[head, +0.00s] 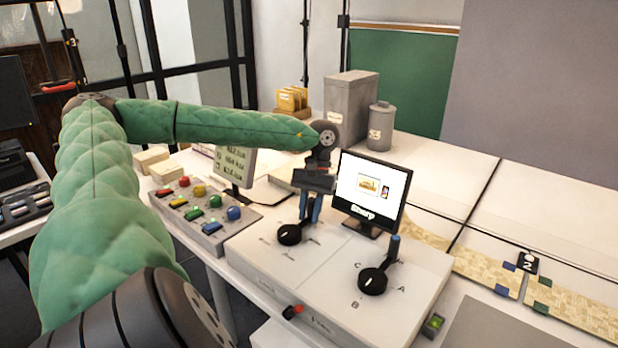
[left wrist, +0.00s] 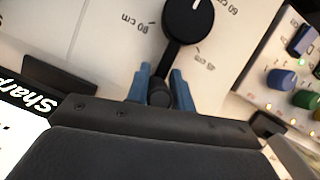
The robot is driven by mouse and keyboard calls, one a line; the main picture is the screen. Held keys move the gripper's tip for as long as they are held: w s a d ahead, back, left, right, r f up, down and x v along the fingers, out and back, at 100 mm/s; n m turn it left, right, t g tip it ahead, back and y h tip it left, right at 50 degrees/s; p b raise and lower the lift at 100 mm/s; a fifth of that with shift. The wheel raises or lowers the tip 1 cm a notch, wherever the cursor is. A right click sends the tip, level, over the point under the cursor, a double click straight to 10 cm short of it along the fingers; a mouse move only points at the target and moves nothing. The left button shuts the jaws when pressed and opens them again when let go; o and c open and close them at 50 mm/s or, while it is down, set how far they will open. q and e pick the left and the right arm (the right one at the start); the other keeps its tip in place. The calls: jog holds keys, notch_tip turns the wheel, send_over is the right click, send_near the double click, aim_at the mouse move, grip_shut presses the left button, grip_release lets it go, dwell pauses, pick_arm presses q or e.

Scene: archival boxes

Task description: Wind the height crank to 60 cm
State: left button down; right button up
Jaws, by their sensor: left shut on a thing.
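The height crank (head: 289,235) is a black round knob with an arm on the white panel, in front of the screen. In the left wrist view its hub (left wrist: 188,22) carries a white pointer mark, with printed marks "80 cm" and "60 cm" around it, upside down. My left gripper (head: 311,212) comes down from above. Its blue fingers (left wrist: 158,90) are shut on the crank's dark handle (left wrist: 158,95). In the head view the fingers and wrist mostly hide the handle. My right gripper is in neither view.
A second black crank (head: 373,280) with a blue handle stands to the right, by marks A, B and C. A monitor (head: 371,189) stands close behind the gripper. A box of coloured buttons (head: 205,214) is to the left. A green-lit switch (head: 433,324) is at the front right.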

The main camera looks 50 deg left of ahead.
pick_arm(q)
jog(key=c, duration=1.3)
grip_release()
jog(key=shift+d, duration=0.2)
jog(key=shift+o, duration=0.2)
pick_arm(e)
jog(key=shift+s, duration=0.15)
pick_arm(q)
jog(key=shift+a+r, duration=0.1)
jog(key=shift+r, duration=0.05)
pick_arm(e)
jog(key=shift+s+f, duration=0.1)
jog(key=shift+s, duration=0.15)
